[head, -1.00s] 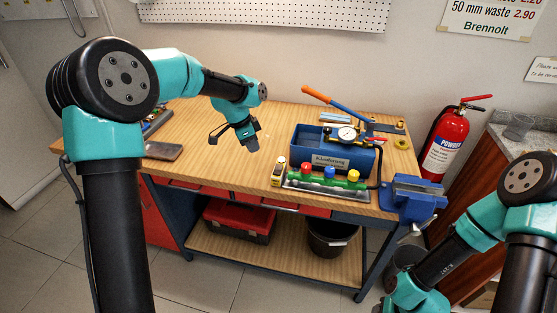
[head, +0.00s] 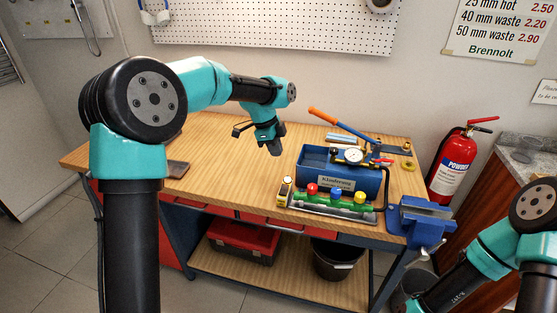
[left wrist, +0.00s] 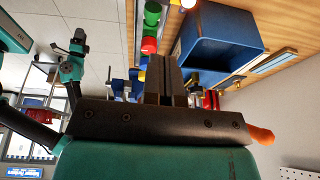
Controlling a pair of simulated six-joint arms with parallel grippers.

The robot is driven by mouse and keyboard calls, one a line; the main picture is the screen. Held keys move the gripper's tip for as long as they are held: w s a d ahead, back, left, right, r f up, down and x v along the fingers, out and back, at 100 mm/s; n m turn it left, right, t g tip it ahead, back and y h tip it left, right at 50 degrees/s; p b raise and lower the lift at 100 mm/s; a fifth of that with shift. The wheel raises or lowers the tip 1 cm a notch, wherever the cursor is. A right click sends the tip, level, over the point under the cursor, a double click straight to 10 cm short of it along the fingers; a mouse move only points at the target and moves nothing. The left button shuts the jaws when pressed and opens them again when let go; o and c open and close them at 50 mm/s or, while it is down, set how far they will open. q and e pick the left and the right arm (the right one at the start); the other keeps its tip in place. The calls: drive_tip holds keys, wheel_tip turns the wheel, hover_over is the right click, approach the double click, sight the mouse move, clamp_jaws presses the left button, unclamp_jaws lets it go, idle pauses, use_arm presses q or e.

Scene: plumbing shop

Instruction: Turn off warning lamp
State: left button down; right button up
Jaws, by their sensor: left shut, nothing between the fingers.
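The valve manifold (head: 333,203) has a green body and red, blue and yellow caps, and lies along the bench's front edge.
A blue test-pump box (head: 322,176) with a gauge (head: 353,155) and an orange-handled lever (head: 330,118) stands behind the manifold. A yellow-and-black item (head: 285,190) is at its left end. A blue vise (head: 422,218) is to the right. The bench's middle left (head: 222,170) is clear.

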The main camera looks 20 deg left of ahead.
sight(286, 187)
use_arm(q)
drive_tip(key=x, duration=0.7)
drive_tip(key=a+x, duration=0.1)
drive_tip(key=x, duration=0.3)
drive_tip(key=shift+w+d+f, duration=0.1)
drive_tip(key=shift+d+f, duration=0.05)
drive_tip(key=shift+f, duration=0.35)
drive_tip(key=shift+w+f, duration=0.1)
drive_tip(key=shift+f, duration=0.5)
